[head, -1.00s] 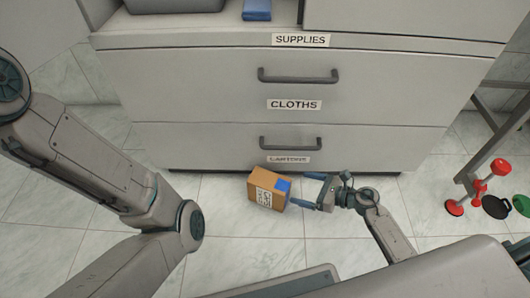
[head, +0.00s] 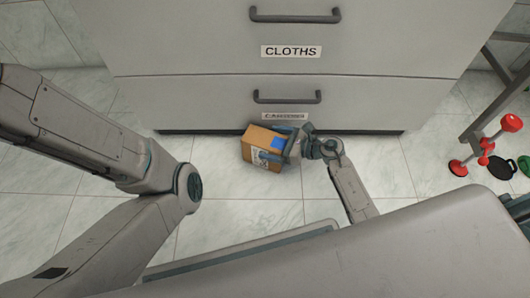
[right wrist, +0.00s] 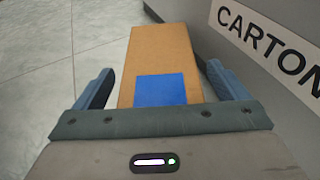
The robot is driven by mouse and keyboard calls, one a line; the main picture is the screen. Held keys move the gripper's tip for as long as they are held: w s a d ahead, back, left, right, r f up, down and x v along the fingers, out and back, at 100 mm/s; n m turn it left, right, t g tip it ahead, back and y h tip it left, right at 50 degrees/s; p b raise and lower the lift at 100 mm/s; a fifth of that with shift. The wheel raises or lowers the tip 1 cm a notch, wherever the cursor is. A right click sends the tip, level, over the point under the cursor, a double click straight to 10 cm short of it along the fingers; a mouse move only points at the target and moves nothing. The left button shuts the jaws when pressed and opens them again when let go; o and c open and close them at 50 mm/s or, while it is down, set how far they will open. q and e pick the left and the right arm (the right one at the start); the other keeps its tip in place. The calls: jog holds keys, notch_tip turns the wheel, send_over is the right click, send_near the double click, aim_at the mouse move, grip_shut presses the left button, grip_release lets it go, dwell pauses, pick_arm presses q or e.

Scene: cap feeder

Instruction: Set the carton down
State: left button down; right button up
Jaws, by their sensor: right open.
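The carton (head: 257,138) is an orange-brown box with a blue patch and a printed white label, at the foot of the drawer unit in the head view. It appears to be at floor level. My right gripper (head: 284,146) is open at its right end, covering part of it. In the right wrist view the carton (right wrist: 160,50) lies between the two spread fingers of the gripper (right wrist: 160,75), with its blue patch near the palm. Narrow gaps show beside the fingers. My left arm shows at the left of the head view, but its gripper is out of view.
The grey drawer unit (head: 190,95) stands just behind the carton, with handles and labels on its shut drawers. Red objects (head: 485,148), a black disc (head: 500,168) and a green item lie at the far right beside a grey frame. The tiled floor (head: 230,215) around the carton is clear.

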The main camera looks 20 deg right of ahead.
jog(key=shift+w+a+f, duration=0.15)
jog(key=shift+w+a, duration=0.1)
jog(key=shift+a, duration=0.1)
jog(key=shift+c, duration=0.2)
jog(key=c, duration=1.6)
